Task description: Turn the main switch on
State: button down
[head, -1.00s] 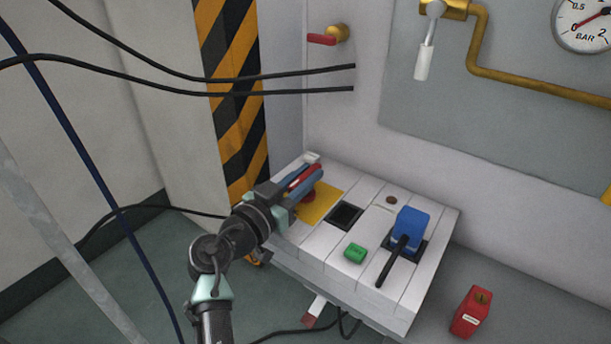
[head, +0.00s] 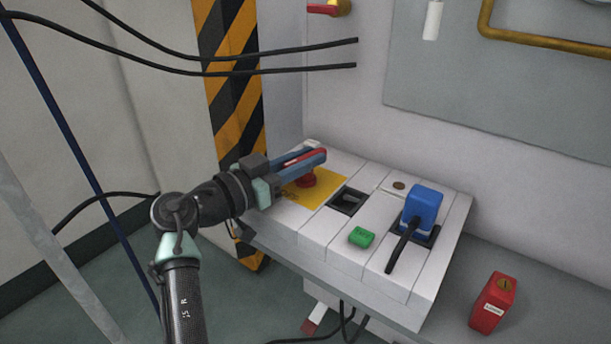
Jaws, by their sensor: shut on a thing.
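A white slatted panel box carries a black square rocker switch (head: 348,201), which may be the main switch; no readable label shows on it. A grey face shows inside its frame. My gripper (head: 319,155) is above the box's back left, up and left of the switch and apart from it. Its blue fingers look closed along a narrow red strip or piece, whose exact shape I cannot tell. Below the fingers, a red round button (head: 307,181) stands on a yellow plate (head: 314,192), partly hidden.
A blue plug (head: 422,208) with a black cable and a green button (head: 361,237) are right of the switch. A red block (head: 492,303) with a brass-coloured insert stands at lower right. Black cables (head: 300,70) cross at upper left. A striped post (head: 236,100) stands behind my arm.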

dwell(0.3)
jog(key=c, duration=0.8)
grip_release()
jog(key=shift+o, duration=0.2)
jog(key=p+v, duration=0.3)
jog(key=v, duration=1)
jog(key=shift+w+p, duration=0.15)
jog(key=shift+p, duration=0.2)
jog(key=shift+a, duration=0.15)
